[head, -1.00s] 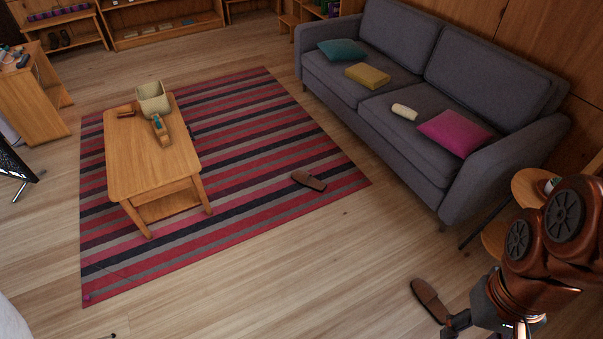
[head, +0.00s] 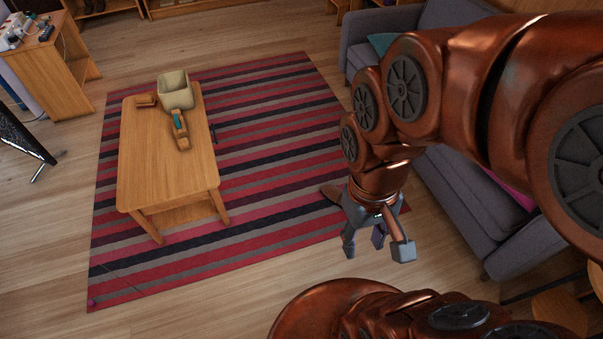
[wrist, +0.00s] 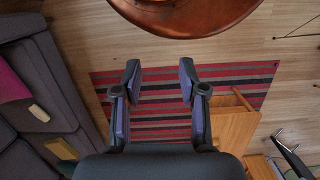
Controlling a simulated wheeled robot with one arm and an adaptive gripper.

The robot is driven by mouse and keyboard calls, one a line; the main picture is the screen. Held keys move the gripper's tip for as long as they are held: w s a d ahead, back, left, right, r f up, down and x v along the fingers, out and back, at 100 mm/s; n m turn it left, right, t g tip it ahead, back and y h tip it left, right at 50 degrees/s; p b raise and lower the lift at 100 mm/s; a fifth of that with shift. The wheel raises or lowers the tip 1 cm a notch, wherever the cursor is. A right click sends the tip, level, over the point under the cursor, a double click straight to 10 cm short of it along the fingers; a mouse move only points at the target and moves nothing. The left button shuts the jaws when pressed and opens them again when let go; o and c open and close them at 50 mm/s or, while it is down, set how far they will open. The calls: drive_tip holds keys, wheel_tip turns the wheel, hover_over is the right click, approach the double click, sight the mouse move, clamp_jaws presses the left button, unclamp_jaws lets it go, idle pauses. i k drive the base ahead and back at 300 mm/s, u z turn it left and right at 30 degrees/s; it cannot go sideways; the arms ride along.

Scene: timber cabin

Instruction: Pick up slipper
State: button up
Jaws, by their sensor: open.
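A second brown slipper, seen earlier on the floor at the lower right, does not show now; my arm covers much of that side. My gripper (head: 363,242) hangs over the near right part of the rug in the head view, jaws pointing down. In the wrist view my gripper (wrist: 158,75) has its two fingers spread, with only rug and floor visible between them. I make out no slipper in the wrist view.
A low wooden table (head: 155,165) with a cream bin (head: 175,91) stands on the striped rug (head: 265,165). The grey sofa (head: 455,200) is at the right, partly behind my arm. The wooden floor (head: 210,292) in front of the rug is clear.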

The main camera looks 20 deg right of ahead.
sight(334, 194)
drive_tip(key=z, duration=0.1)
drive_tip(key=i, duration=1.3)
drive_tip(key=z, duration=0.25)
